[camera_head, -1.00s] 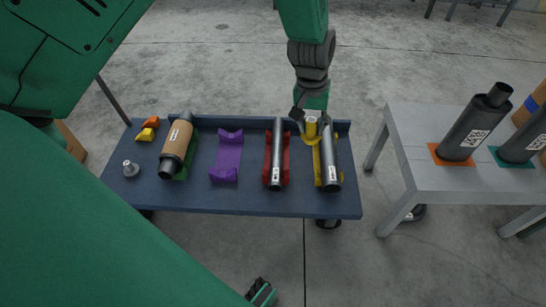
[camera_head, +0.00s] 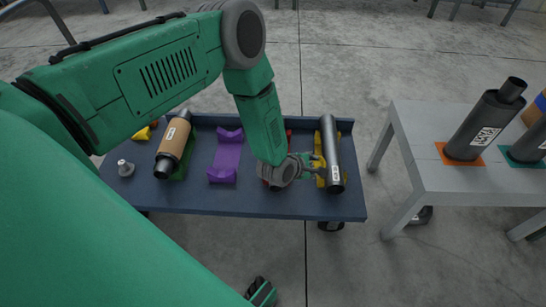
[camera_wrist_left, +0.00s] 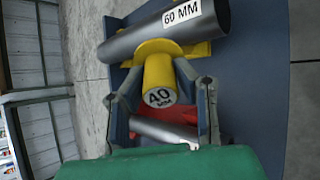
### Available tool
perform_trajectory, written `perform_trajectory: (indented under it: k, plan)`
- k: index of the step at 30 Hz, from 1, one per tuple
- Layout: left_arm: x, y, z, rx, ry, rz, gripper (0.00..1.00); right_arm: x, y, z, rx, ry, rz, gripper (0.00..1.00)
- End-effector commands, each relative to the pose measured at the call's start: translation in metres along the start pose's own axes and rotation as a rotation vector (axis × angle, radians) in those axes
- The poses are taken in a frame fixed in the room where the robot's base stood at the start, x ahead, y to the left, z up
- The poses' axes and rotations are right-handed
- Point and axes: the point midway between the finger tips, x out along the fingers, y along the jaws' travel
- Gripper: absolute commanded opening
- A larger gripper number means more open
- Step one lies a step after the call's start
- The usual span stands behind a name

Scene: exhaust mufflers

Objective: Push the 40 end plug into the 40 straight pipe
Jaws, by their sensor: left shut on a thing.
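The 40 end plug (camera_wrist_left: 159,78) is a yellow cylinder with a grey face marked 40 MM in the left wrist view. My left gripper (camera_wrist_left: 160,92) is shut on it, one finger on each side. In the head view, this gripper (camera_head: 311,167) is low over the table, between the red and yellow cradles. The 40 straight pipe is a thin grey tube on the red cradle (camera_head: 289,135). My left arm hides most of it in the head view. Part of a grey pipe (camera_wrist_left: 165,131) shows below the plug in the wrist view, apart from it. My right gripper does not clearly show.
A wider pipe marked 60 MM (camera_head: 331,150) lies on a yellow cradle close beside the gripper. A purple cradle (camera_head: 226,158) is empty. A tan muffler (camera_head: 174,142) and a grey plug (camera_head: 125,168) are at left. Black mufflers (camera_head: 486,125) stand on the grey table.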

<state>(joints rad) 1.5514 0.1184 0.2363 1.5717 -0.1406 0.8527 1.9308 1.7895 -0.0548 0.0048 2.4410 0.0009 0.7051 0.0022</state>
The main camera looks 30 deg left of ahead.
Motion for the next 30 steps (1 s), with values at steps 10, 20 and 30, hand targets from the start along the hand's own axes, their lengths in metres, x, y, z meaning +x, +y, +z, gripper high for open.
perform_trajectory:
  k: [10,20,30]
  plan:
    - [-0.013,-0.104,-0.074,-0.341,0.178,0.651,0.00,0.023,0.000,0.001,0.000,0.000,0.000,0.40]
    - [-0.066,-0.168,-0.114,-0.386,0.248,0.938,0.00,0.033,0.000,0.002,0.000,0.000,0.000,0.40]
    - [-0.071,-0.171,-0.115,-0.387,0.250,0.957,0.00,0.033,0.000,0.002,0.000,0.000,0.000,0.40]
